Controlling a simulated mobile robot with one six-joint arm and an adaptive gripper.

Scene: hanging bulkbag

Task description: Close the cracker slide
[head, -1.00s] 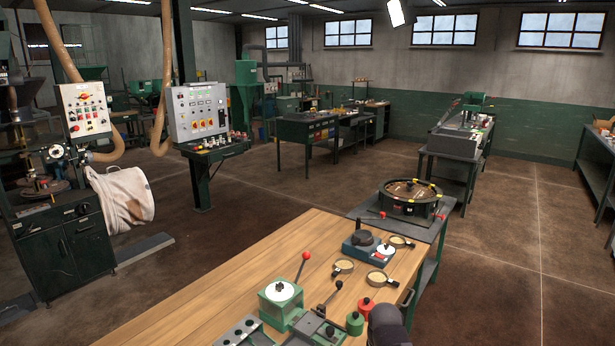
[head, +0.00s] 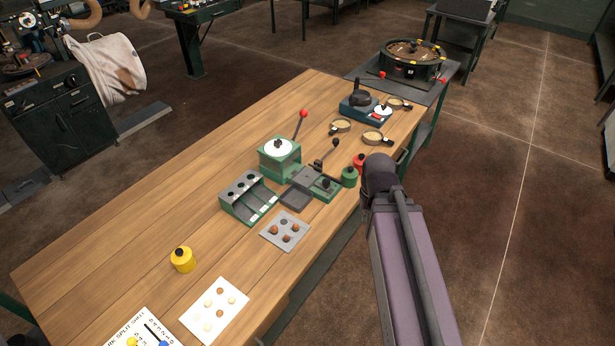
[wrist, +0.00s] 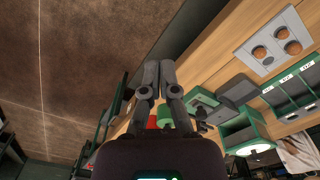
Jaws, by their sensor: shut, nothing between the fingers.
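A green machine with a grey sliding plate and a black-knobbed lever (head: 318,184) stands near the right edge of the wooden table; I take it to be the cracker. Its grey plate (head: 295,198) sticks out at the lower left side. I cannot tell how far the slide is open. In the wrist view my gripper (wrist: 160,68) is shut and empty, beside the table edge. A green canister (wrist: 203,100) and a red canister (wrist: 163,112) show close to its fingers. In the head view my arm hides the gripper.
A green press with a red-knobbed lever (head: 280,158) stands behind the cracker. A slotted green rack (head: 232,207) and a grey tray of nuts (head: 275,242) lie nearer. The yellow pot (head: 182,260) stands farther left.

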